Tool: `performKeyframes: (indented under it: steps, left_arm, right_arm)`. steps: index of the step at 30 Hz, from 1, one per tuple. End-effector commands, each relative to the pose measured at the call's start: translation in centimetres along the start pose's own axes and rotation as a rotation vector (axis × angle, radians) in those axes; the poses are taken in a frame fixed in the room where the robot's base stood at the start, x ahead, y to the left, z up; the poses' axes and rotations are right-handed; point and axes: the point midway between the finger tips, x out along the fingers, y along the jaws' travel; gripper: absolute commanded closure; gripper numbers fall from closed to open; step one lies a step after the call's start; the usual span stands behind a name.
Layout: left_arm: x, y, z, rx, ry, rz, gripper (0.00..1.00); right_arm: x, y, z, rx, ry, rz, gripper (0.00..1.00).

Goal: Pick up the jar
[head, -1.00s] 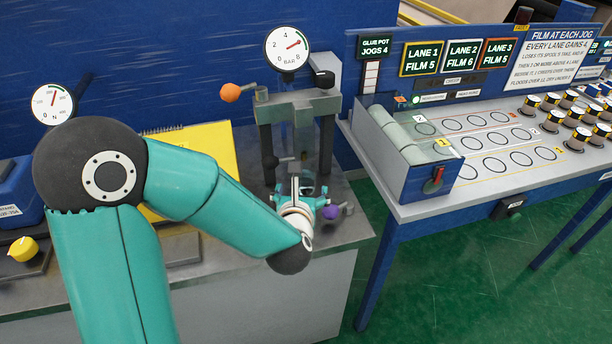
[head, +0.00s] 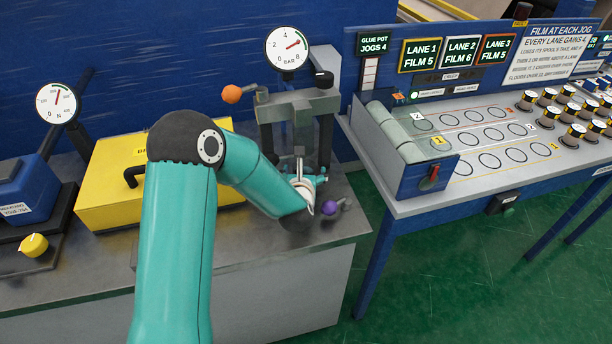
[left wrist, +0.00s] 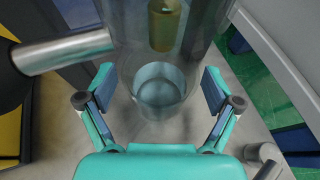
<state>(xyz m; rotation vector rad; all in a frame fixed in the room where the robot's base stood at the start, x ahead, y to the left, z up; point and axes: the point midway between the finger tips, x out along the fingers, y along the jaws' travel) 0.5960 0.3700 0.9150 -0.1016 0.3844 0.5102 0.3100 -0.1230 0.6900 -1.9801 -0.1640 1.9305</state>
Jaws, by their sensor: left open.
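In the left wrist view a clear, bluish glass jar (left wrist: 160,97) stands on the grey bench top, between the two fingers of my left gripper (left wrist: 158,87). The fingers are open, with a gap on each side of the jar. In the head view my left gripper (head: 309,181) is low at the front of the press (head: 297,104). There the jar cannot be made out behind my arm and gripper. A yellowish cylinder (left wrist: 164,25) shows just beyond the jar, seen through clear material. My right gripper is not in view.
The press carries a pressure gauge (head: 287,48) and an orange knob (head: 231,93). A purple knob (head: 328,208) sits close right of my gripper. A yellow case (head: 108,185) is on the left. A lane table (head: 470,180) stands right, across a green floor gap.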

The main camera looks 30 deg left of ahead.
Motion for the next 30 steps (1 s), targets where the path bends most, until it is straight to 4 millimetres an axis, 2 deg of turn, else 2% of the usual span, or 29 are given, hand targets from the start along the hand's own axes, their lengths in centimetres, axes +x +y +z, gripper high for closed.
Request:
performKeyframes:
  steps: [6,18,19,30]
  left_arm:
    - [0.1,0.01,-0.03,0.0,0.0,0.0,0.1]
    - [0.08,0.01,-0.03,0.0,0.0,0.0,0.76]
    - [0.08,0.01,0.02,0.0,-0.001,0.0,0.79]
    - [-0.02,-0.02,0.31,0.0,-0.001,0.0,0.79]
  right_arm:
    - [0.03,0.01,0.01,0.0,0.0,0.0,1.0]
    - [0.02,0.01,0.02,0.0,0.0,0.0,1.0]
    - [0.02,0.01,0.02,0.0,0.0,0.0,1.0]
    - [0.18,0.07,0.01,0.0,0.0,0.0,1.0]
